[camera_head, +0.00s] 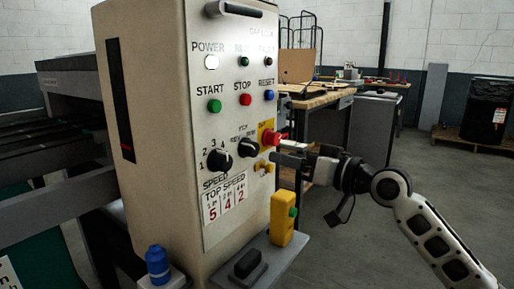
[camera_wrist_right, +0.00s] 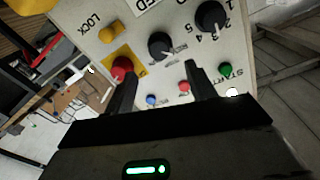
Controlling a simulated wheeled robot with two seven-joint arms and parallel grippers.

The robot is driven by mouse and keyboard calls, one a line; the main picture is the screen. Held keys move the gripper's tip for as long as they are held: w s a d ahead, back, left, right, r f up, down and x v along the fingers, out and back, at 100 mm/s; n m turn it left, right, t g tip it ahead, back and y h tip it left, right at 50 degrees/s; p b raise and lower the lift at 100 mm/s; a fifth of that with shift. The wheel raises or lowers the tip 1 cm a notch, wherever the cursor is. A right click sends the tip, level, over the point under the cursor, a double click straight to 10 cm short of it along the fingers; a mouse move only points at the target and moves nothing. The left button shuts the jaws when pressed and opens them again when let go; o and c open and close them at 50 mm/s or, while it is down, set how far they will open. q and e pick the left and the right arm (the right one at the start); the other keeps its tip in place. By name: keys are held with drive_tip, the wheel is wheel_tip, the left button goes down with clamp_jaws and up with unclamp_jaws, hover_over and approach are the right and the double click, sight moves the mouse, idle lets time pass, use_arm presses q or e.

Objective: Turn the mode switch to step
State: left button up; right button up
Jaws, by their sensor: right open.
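The mode switch (camera_head: 247,147) is a black knob on the sloping face of the cream control cabinet (camera_head: 150,90), right of the larger black speed knob (camera_head: 219,160). Small labels sit around it, partly unreadable; I cannot tell which one it points to. My right gripper (camera_head: 283,150) is open and empty, right of the knob and close to the panel. In the right wrist view the mode switch (camera_wrist_right: 159,45) shows beyond and between the two spread fingertips (camera_wrist_right: 160,78), apart from them. My left gripper is not in view.
A red emergency button (camera_head: 270,138) on a yellow plate and a yellow lock lever (camera_head: 263,166) lie close to my right fingers. Green start (camera_head: 214,105), red stop (camera_head: 245,99) and blue reset (camera_head: 269,95) buttons are above. A yellow box (camera_head: 283,215) stands below.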

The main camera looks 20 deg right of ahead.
sight(255, 149)
drive_tip(key=x, duration=0.9)
drive_tip(key=shift+s, duration=0.1)
drive_tip(key=c, duration=1)
